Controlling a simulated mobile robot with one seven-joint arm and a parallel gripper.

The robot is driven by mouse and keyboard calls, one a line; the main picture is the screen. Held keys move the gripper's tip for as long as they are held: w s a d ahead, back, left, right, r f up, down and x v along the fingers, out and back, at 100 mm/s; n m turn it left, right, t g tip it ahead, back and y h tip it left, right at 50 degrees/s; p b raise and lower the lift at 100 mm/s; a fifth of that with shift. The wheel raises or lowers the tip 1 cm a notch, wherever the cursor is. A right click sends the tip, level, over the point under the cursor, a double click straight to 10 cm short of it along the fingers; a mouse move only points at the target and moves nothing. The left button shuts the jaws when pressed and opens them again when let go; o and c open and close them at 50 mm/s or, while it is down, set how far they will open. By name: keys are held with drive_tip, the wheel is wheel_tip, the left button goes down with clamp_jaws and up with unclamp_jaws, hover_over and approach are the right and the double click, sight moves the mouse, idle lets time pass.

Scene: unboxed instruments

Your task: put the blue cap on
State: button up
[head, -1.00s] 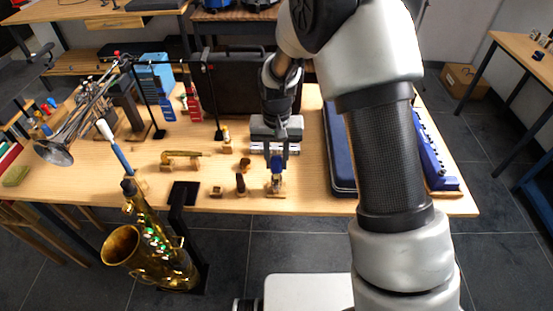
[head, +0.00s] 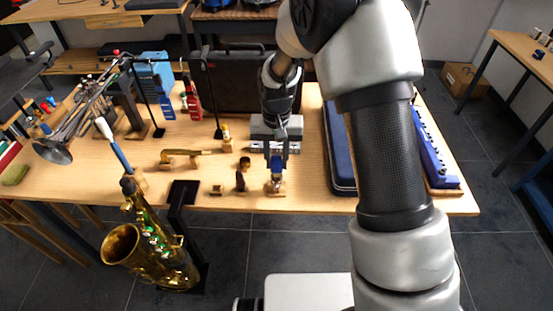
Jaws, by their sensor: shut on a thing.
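The blue cap (head: 277,161) is between the fingertips of my gripper (head: 277,158), near the front middle of the table. My gripper points down and is shut on the cap. Directly below is a small pale piece (head: 276,178) on a little wooden block (head: 275,189). The cap is over this piece and looks roughly in line with it. I cannot tell whether the two touch. The fingers hide part of the cap.
A dark upright piece (head: 241,183) and a small block (head: 217,190) stand just left. A saxophone (head: 150,250) stands in front of the table.

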drive_tip(key=shift+f+b, duration=1.2)
drive_tip(key=shift+f, duration=0.55)
idle(0.6)
idle(0.4)
drive_tip(key=o, duration=1.1)
drive_tip(key=shift+o, duration=0.2)
drive_tip(key=shift+r, duration=0.1)
drive_tip(key=shift+c, duration=0.2)
drive_tip(key=shift+r+p, duration=1.95)
drive_tip(key=shift+r, duration=0.95)
